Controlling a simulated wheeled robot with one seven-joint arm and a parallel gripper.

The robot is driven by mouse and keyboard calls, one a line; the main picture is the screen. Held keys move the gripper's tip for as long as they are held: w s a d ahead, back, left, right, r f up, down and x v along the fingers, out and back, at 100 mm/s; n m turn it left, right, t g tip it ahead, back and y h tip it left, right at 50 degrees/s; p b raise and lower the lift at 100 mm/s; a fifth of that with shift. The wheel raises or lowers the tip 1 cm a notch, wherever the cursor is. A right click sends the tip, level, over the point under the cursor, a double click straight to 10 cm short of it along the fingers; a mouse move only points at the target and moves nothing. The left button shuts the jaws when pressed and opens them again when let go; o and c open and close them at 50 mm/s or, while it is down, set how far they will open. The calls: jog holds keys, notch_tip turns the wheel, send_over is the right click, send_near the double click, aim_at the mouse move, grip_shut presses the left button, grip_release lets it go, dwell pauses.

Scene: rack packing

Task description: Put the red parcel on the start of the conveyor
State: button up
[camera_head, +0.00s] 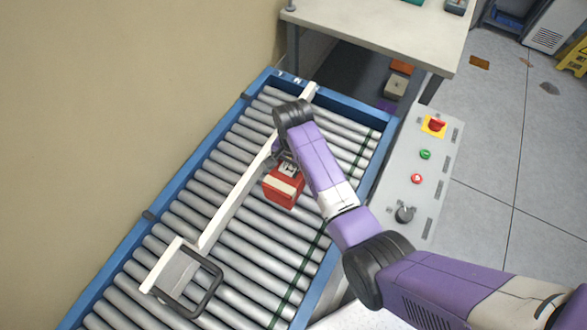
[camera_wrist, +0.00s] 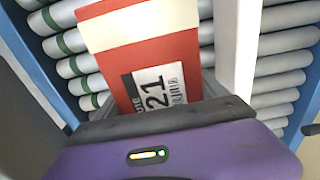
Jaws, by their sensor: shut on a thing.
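The red parcel (camera_head: 281,190) has a pale band and a white label. It is at my gripper (camera_head: 287,167), over the rollers of the conveyor (camera_head: 240,250), to the right of the white divider rail. In the wrist view the parcel (camera_wrist: 182,57) stands out beyond the purple palm of my gripper, with its label reading 21 partly visible. My gripper is shut on the parcel; its fingertips are mostly hidden. I cannot tell whether the parcel touches the rollers.
The white rail (camera_head: 232,203) runs along the conveyor, with a dark frame (camera_head: 213,290) at its near end. A grey panel (camera_head: 441,155) with buttons flanks the right side. A pale table (camera_head: 385,28) stands at the far end. Rollers right of the rail look clear.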

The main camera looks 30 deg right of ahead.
jog(key=o, duration=1.9)
jog(key=shift+o, duration=0.2)
notch_tip(320, 180, up, 12)
jog(key=shift+r, duration=0.15)
